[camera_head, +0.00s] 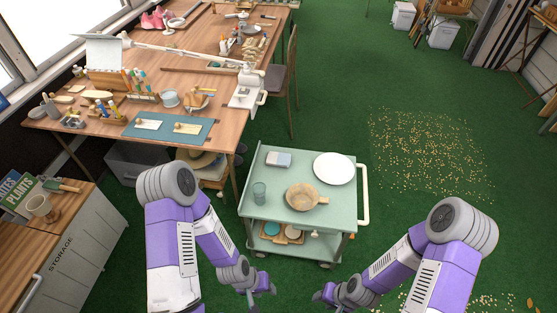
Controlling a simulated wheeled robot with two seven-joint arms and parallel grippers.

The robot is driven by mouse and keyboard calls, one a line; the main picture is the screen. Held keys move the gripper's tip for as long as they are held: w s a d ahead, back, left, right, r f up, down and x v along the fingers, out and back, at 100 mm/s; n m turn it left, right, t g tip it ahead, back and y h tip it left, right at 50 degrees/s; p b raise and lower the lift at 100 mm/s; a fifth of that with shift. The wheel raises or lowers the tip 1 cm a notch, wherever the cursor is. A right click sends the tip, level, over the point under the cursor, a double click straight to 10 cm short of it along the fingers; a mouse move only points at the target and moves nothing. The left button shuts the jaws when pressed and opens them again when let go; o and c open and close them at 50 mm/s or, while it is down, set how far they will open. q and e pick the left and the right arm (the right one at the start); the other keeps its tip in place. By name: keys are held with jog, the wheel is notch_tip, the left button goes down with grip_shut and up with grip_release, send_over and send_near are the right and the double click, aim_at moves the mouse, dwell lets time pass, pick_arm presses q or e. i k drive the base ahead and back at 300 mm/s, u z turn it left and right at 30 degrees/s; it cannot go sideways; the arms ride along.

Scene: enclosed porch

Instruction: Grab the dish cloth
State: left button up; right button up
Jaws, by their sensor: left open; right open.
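A small folded blue and white item (278,159), which looks like the dish cloth, lies on the top of the pale green cart (263,215) near its back left. My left gripper (252,300) is open at the bottom of the view, in front of the cart and below its top in the picture. My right gripper (330,302) is also open there, further right. Both grippers are well apart from the cloth, and their fingertips are small and partly cut off by the frame edge.
A cluttered wooden table (226,133) stands behind left. A storage cabinet (75,240) is at the left. Green floor (330,90) is open at the right.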

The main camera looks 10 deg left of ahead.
aim_at(273, 159)
jog(key=z, duration=1.7)
jog(key=i, duration=3.5)
jog(key=u, duration=2.8)
jog(key=i, duration=3.05)
jog(key=u, duration=1.4)
